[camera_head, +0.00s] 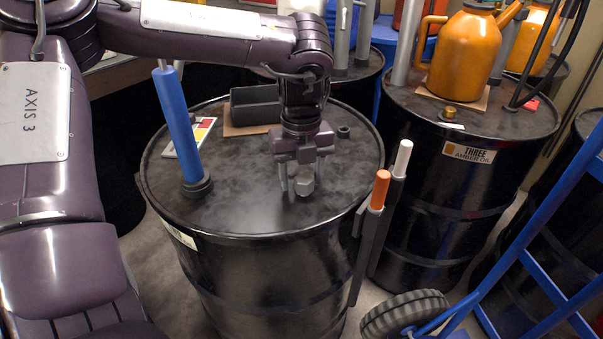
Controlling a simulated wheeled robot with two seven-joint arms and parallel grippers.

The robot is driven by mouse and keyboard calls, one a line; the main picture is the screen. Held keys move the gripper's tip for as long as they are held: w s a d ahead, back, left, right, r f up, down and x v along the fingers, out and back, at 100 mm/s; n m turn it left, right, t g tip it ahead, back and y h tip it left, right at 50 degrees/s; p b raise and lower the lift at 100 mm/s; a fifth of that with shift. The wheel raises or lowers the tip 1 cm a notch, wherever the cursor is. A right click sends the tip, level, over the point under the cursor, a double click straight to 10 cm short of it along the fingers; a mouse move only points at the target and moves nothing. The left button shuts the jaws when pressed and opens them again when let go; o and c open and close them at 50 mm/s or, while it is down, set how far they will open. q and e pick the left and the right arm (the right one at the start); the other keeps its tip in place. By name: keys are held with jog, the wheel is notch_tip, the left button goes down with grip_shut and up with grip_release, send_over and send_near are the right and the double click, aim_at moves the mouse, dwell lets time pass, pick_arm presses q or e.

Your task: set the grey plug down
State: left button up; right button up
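The grey plug (304,187) is a small faceted piece at the near right part of the top of the black drum (235,205). It appears to rest on the drum top. My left gripper (302,178) points down over it from above. Its two fingers are apart, one to each side of the plug, with a gap visible on the left. I cannot tell whether either finger touches the plug. My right gripper is not in view.
On the same drum stand a blue hand pump (178,125), a dark tray (254,104) and a small dark ring (343,131). Orange- and white-topped tubes (380,190) stand at its right side. Another drum (450,190) with an orange can (462,50) is to the right, near a blue hand truck (545,220).

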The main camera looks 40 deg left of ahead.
pick_arm(q)
jog(key=shift+r, duration=0.1)
notch_tip(320, 180, up, 12)
jog(key=p, duration=0.1)
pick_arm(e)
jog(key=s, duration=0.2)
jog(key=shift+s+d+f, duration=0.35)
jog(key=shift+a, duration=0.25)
